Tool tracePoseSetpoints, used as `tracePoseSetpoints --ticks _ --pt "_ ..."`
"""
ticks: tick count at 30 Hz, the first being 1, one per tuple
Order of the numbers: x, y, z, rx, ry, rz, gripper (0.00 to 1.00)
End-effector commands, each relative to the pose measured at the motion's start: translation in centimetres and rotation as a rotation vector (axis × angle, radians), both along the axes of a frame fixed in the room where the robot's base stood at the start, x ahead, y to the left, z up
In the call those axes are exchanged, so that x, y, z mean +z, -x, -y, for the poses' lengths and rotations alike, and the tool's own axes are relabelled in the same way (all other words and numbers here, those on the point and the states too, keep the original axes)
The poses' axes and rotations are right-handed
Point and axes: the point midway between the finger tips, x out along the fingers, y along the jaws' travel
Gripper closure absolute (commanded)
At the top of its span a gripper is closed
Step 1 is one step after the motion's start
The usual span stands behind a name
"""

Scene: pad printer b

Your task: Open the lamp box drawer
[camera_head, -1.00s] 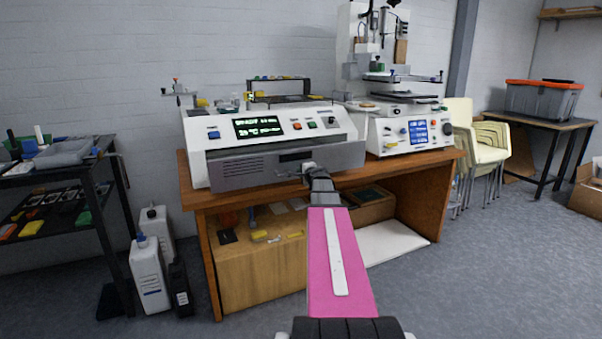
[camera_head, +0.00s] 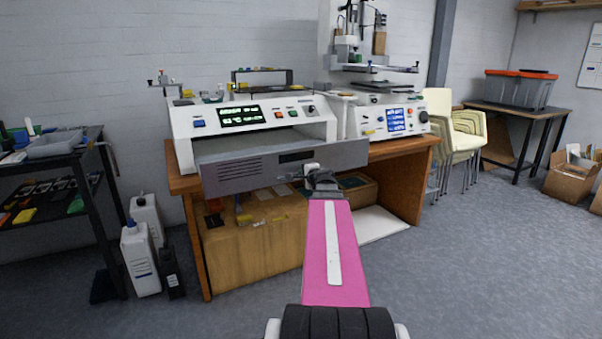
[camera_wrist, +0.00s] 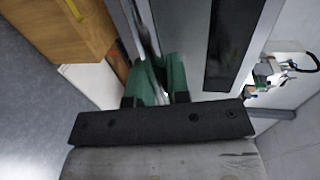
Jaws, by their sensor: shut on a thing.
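The lamp box drawer (camera_head: 238,170) has a grey front with vents and a dark slot. It stands out from the white machine (camera_head: 252,118) on the wooden desk, with a gap showing behind its top edge. My gripper (camera_head: 318,176) is at the right part of the drawer front, at its handle. In the wrist view, the green fingers of my gripper (camera_wrist: 157,84) are shut on the drawer's handle, beside the grey drawer front (camera_wrist: 206,50). The handle is mostly hidden between the fingers.
A second white machine (camera_head: 388,118) stands to the right on the desk (camera_head: 408,190). A dark shelf cart (camera_head: 92,215) and white jugs (camera_head: 138,258) stand at the left. Stacked chairs (camera_head: 462,140) are at the right. Grey floor is free at the front right.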

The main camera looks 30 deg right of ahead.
Motion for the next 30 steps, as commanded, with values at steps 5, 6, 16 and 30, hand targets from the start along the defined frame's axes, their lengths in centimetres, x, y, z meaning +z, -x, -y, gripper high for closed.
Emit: tracePoseSetpoints --ticks 5,6,16,30 --pt "0.0 0.1 0.0 0.002 0.001 -0.001 1.0" --pt "0.0 0.1 -0.1 0.002 0.001 -0.001 1.0" --pt "0.0 0.0 0.0 0.001 0.0 -0.001 0.59" --pt "0.8 4.5 -0.2 -0.001 0.0 0.0 0.59"
